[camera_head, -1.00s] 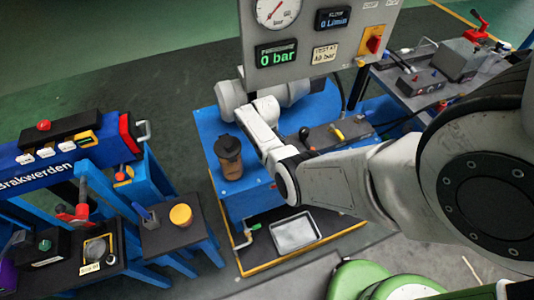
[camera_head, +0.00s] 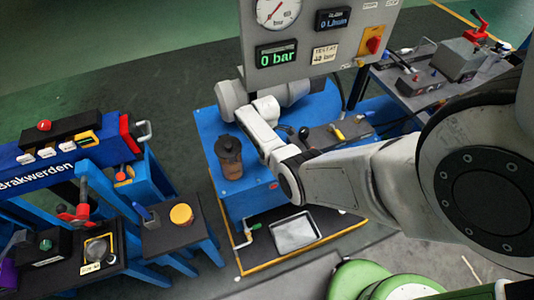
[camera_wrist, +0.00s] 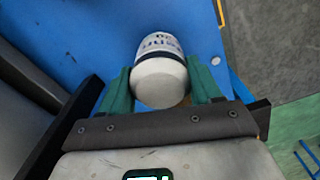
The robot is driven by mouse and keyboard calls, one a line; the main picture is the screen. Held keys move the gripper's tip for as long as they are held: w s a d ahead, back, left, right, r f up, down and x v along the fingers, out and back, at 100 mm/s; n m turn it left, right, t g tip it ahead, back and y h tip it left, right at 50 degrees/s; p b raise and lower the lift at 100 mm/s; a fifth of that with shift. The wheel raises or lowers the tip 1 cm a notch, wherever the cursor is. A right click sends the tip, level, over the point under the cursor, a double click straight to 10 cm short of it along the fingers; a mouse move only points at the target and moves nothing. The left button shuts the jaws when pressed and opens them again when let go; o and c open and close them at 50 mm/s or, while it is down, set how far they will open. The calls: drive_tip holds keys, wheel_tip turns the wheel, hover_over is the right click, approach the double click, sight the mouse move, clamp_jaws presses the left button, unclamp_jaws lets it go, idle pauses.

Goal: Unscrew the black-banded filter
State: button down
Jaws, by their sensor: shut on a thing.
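In the wrist view, a white filter (camera_wrist: 161,80) with a black band around it and blue and red lettering sits between the green finger pads of my gripper (camera_wrist: 160,88). The pads touch it on both sides, so my gripper is shut on it. The filter is above a blue surface (camera_wrist: 85,40); what it joins to is hidden. In the head view my arm reaches over the blue bench (camera_head: 205,125), and my gripper and the filter cannot be made out there.
A brown jar with a dark lid (camera_head: 229,160) stands on the blue bench beside my arm. A grey gauge panel (camera_head: 330,45) reading 0 bar rises behind. A metal tray (camera_head: 296,232) lies low in front. A small table (camera_head: 180,235) with a yellow-topped item is at left.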

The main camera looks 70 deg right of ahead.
drive_tip(key=n, duration=0.5)
drive_tip(key=shift+r, duration=0.1)
drive_tip(key=shift+n, duration=0.4)
drive_tip(key=n, duration=0.4)
drive_tip(key=shift+w+n, duration=0.1)
drive_tip(key=shift+n, duration=0.3)
drive_tip(key=shift+c, duration=0.7)
unclamp_jaws()
drive_tip(key=shift+c, duration=0.7)
drive_tip(key=shift+m, duration=0.3)
